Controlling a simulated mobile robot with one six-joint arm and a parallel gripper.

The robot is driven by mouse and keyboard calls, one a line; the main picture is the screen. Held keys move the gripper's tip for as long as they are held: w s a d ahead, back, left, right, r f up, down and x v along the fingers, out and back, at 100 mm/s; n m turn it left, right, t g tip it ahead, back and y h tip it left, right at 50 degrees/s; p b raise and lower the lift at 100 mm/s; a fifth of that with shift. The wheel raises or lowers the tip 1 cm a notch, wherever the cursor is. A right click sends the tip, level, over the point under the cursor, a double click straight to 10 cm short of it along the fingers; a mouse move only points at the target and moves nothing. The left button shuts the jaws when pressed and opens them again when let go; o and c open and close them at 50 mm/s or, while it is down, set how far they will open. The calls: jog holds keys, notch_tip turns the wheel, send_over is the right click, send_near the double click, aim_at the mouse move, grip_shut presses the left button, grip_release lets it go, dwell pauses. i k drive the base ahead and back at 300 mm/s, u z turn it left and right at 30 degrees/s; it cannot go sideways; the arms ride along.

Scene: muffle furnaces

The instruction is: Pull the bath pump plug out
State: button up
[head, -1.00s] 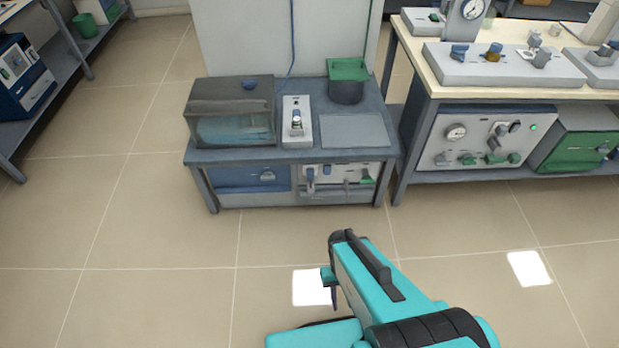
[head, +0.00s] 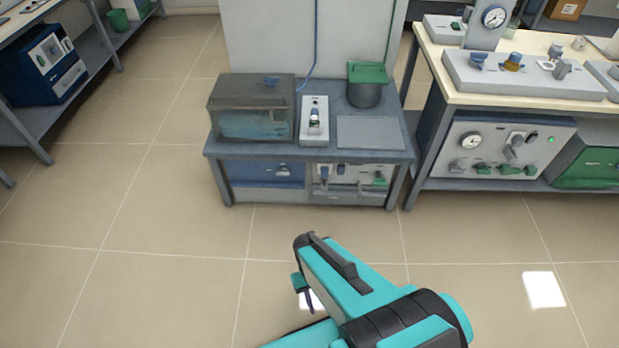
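A low grey bench (head: 309,157) stands ahead with a tank-like bath (head: 252,108) under a dark translucent cover at its left. Right of the bath is a white socket strip (head: 314,134). A small dark-and-white piece (head: 315,117), which looks like a plug, sits upright on it; its details are too small to tell. A blue cord (head: 314,40) runs down the wall panel behind to near the strip. My teal arm reaches in from the bottom, over the floor in front of the bench. Only a small part of my gripper (head: 303,291) shows, well apart from the plug; its fingers are mostly hidden.
A dark pot with a green lid (head: 367,85) and a flat grey plate (head: 370,132) are on the bench's right. A valve panel (head: 350,180) sits on the shelf below. Workbenches stand right (head: 520,80) and left (head: 40,118). The tiled floor before the bench is clear.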

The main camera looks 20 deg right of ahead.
aim_at(324, 170)
jog(key=z, duration=0.45)
jog(key=k, duration=0.15)
jog(key=u, duration=2.35)
jog(key=k, duration=0.65)
jog(key=z, duration=0.3)
jog(key=i, duration=1.05)
jog(key=z, duration=0.55)
